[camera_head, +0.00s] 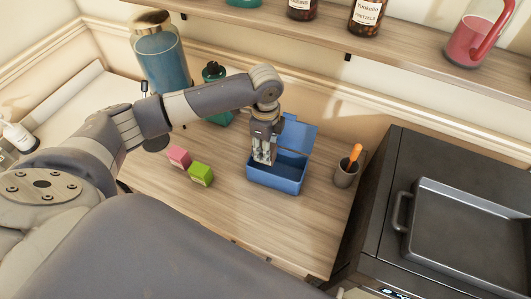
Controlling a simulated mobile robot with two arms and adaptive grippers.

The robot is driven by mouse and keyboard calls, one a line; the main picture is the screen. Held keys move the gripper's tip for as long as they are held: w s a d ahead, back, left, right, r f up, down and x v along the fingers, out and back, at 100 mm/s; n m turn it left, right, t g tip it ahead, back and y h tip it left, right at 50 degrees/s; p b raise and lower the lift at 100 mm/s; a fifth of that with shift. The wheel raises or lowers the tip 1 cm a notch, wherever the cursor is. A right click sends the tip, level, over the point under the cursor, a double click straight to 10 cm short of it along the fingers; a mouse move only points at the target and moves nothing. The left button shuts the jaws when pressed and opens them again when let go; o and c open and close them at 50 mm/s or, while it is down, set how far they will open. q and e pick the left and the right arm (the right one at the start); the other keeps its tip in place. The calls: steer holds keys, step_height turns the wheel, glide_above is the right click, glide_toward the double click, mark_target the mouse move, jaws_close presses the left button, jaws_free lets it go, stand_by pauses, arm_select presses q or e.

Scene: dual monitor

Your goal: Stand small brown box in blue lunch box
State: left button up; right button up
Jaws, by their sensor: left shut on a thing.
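The blue lunch box (276,181) stands on the wooden counter with its lid (299,133) open at the back. My left gripper (263,159) points down over the left part of the lunch box, with its fingertips at about the height of the rim. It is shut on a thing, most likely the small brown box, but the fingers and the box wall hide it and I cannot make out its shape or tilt. No small brown box shows elsewhere on the counter. My right gripper is not in view.
A pink block (179,156) and a green block (200,174) lie left of the lunch box. A cup (345,176) with an orange-handled tool stands to its right. A large jar (160,62) and a teal bottle (217,117) stand behind. A shelf (330,34) hangs above; a pan (471,226) lies right.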

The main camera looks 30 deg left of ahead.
arm_select(q)
step_height(320, 180, down, 3)
steer(key=shift+a+f+p, duration=0.1)
steer(key=shift+f+p, duration=0.05)
steer(key=shift+p, duration=0.15)
steer(key=shift+f, duration=0.65)
steer(key=o, duration=0.8)
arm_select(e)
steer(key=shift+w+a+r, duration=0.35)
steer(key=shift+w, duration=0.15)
arm_select(q)
step_height(320, 180, up, 13)
steer(key=shift+r+b, duration=0.15)
steer(key=shift+b, duration=1.05)
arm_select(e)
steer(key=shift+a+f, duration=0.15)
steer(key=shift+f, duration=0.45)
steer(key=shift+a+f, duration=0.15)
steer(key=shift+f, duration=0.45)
